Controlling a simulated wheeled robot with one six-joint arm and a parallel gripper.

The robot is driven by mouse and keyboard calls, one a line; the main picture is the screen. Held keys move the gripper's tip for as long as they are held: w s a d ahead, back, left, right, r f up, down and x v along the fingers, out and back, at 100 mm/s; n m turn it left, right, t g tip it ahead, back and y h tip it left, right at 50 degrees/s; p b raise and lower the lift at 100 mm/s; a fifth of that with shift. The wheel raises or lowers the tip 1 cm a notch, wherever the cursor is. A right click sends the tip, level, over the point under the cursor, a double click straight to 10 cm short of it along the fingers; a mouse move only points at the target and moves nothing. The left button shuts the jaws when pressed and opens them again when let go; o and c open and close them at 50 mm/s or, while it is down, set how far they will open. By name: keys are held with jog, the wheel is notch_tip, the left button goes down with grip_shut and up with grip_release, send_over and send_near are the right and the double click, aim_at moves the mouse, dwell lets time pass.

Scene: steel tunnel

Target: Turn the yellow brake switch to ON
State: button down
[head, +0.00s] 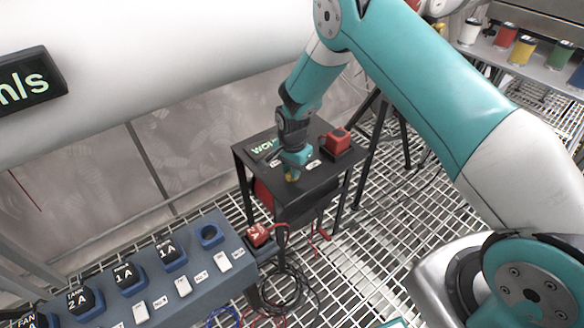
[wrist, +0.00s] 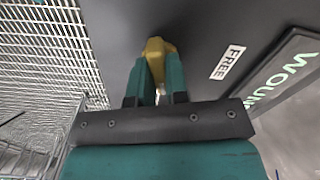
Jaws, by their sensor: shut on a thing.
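The yellow brake switch (head: 292,178) is on the black top of a small stand (head: 322,183). It also shows in the wrist view (wrist: 156,47), between and just beyond my fingertips. My gripper (head: 294,166) points down at it from above, and its two green fingers (wrist: 160,75) are shut on the yellow switch. The fingers hide much of the switch, so I cannot tell its exact angle. A white label reading FREE (wrist: 228,62) lies to the right of the switch in the wrist view.
A red block (head: 337,140) sits on the stand's far right. A dark sign (head: 264,149) with green letters is at its back left. A blue panel (head: 205,262) with several black-topped parts, a red plug (head: 258,235) and loose cables (head: 290,285) are in front. Grating floor surrounds the stand.

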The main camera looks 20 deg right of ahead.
jog(key=shift+m, duration=1.7)
jog(key=c, duration=1.1)
grip_release()
notch_tip(320, 180, up, 12)
jog(key=shift+r+p, duration=0.1)
jog(key=shift+p, duration=0.55)
